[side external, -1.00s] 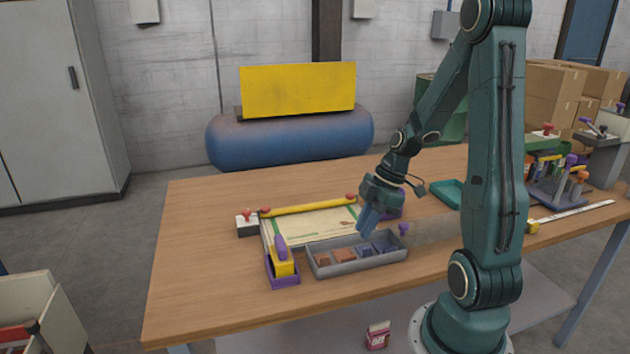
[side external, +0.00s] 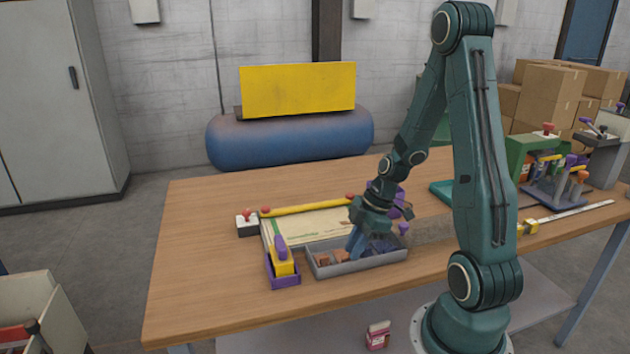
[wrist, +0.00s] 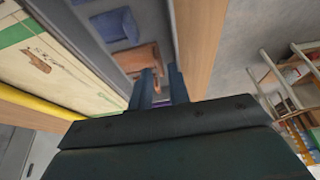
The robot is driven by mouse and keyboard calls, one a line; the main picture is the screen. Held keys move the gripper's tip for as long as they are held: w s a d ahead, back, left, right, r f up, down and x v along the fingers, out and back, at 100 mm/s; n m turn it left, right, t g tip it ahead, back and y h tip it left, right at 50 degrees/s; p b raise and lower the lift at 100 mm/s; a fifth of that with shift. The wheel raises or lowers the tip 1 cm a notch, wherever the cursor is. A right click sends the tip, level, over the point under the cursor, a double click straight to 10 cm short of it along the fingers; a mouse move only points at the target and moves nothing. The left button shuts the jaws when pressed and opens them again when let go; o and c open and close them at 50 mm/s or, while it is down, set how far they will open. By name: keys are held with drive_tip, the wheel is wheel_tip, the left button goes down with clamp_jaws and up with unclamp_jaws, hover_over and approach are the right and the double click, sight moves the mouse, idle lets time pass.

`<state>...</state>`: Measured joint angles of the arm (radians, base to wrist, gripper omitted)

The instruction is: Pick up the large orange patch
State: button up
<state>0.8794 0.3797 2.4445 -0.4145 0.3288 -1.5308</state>
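A grey tray (side external: 370,264) on the table holds orange patches at its left end and blue patches at its right end. In the side view, one orange patch (side external: 323,261) lies at the left and another (side external: 341,256) lies close beside my gripper (side external: 353,250). My gripper points down into the tray. In the wrist view, my two fingers (wrist: 162,75) are apart with a gap between them. A large orange patch (wrist: 138,58) lies just beyond the left fingertip, and a small orange bit shows in the gap. Blue patches (wrist: 116,25) lie farther along. I cannot tell whether the fingers touch a patch.
A sack (side external: 310,227) lies behind the tray, with a yellow bar (side external: 308,208) across its far edge. A purple-and-yellow tool (side external: 283,265) stands left of the tray. The table's front left (side external: 200,300) is clear.

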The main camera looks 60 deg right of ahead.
drive_tip(key=shift+x, duration=1)
drive_tip(key=shift+c, duration=0.5)
clamp_jaws()
